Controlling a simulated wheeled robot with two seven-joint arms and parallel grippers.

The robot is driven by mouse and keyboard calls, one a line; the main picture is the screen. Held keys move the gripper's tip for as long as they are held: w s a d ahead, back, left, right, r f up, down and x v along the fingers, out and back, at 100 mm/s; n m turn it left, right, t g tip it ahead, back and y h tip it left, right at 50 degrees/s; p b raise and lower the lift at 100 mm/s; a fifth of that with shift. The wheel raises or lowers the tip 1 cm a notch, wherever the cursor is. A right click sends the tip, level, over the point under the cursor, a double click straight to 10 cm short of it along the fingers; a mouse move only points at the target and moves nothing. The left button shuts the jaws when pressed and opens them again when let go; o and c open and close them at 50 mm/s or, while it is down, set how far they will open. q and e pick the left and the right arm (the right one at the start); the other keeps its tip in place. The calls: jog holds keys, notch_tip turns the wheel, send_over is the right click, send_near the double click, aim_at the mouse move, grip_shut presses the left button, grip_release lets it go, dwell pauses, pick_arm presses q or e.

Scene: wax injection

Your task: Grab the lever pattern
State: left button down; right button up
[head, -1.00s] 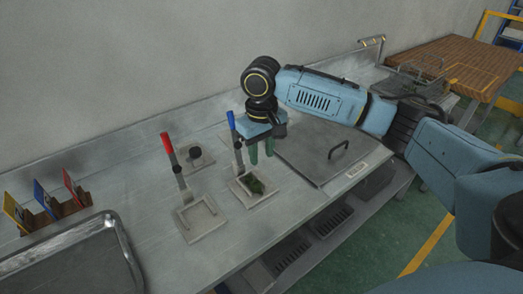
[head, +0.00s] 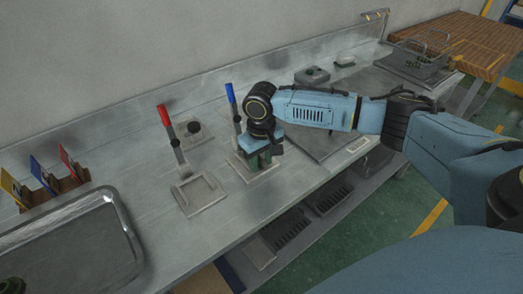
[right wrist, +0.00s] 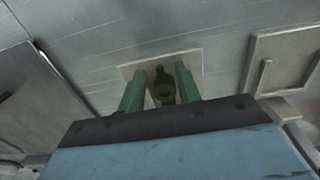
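The dark green lever pattern (right wrist: 163,86) lies on the square pale plate (right wrist: 125,72) of the blue-handled fixture. My right gripper (right wrist: 160,82) is lowered over it, with one green finger on each side. The fingers are apart. The pattern looks close to the right-hand finger, with a small gap on the left; a firm hold does not show. In the head view my right gripper (head: 262,160) points down at the plate (head: 262,174) and hides most of the pattern. My left gripper is not in view.
The red-handled fixture (head: 173,138) with an empty plate (head: 200,193) stands to the left. A metal tray (head: 120,225) is at the lower left, with a green piece (head: 12,285) in it. Coloured cards (head: 70,160) stand behind.

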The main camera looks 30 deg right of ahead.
jog(key=shift+f, duration=0.35)
jog(key=shift+c, duration=0.2)
grip_shut()
